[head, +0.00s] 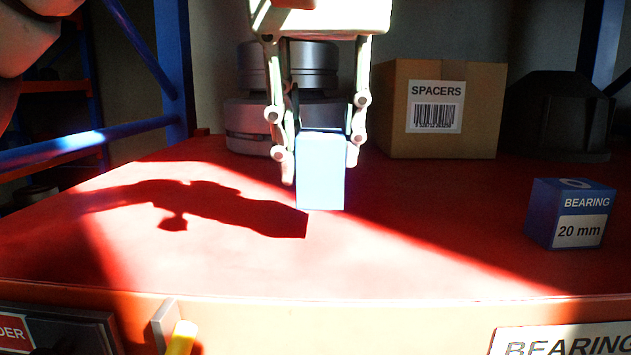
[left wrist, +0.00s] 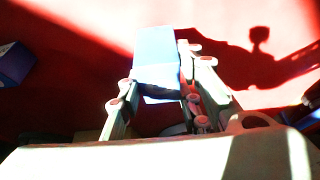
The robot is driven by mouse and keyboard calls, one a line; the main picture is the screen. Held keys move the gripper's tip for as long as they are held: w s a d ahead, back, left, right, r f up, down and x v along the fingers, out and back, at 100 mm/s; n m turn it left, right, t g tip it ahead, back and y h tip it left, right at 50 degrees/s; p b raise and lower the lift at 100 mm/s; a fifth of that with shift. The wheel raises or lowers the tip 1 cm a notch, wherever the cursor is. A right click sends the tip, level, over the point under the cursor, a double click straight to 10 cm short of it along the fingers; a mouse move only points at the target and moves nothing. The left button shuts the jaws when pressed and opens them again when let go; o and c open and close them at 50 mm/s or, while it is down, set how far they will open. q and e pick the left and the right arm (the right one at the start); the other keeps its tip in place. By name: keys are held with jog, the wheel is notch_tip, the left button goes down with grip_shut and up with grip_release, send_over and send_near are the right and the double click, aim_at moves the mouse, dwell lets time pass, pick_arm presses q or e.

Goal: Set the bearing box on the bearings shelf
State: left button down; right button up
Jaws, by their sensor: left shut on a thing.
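A plain light-blue box (head: 320,175), taken to be the bearing box, is held upright between the fingers of my left gripper (head: 318,150). No label shows on its lit front face. The fingers close on its two sides near its top. In the left wrist view the box (left wrist: 156,50) also sits between the fingertips (left wrist: 155,92). The box is over the red bearings shelf (head: 400,250), low and close to its surface; I cannot tell whether its bottom touches. The shelf's sign (head: 570,341) is partly cut off at the lower right. My right gripper is not in view.
A dark blue box labelled "BEARING 20 mm" (head: 570,214) stands at the right of the shelf. A "SPACERS" carton (head: 440,110), grey metal cylinders (head: 245,125) and a black part (head: 560,115) stand behind. The shelf is clear left of the held box.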

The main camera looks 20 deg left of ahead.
aim_at(317, 185)
pick_arm(q)
jog(key=shift+s+a+f, duration=0.15)
jog(key=shift+s+f, duration=0.2)
notch_tip(317, 185, down, 3)
jog(key=shift+f, duration=0.1)
jog(key=shift+w+f, duration=0.15)
jog(key=shift+f, duration=0.15)
jog(key=shift+s, duration=0.2)
jog(key=c, duration=1.6)
grip_release()
jog(key=o, duration=0.3)
jog(key=shift+w, duration=0.1)
jog(key=shift+o, duration=0.2)
jog(key=v, duration=1.2)
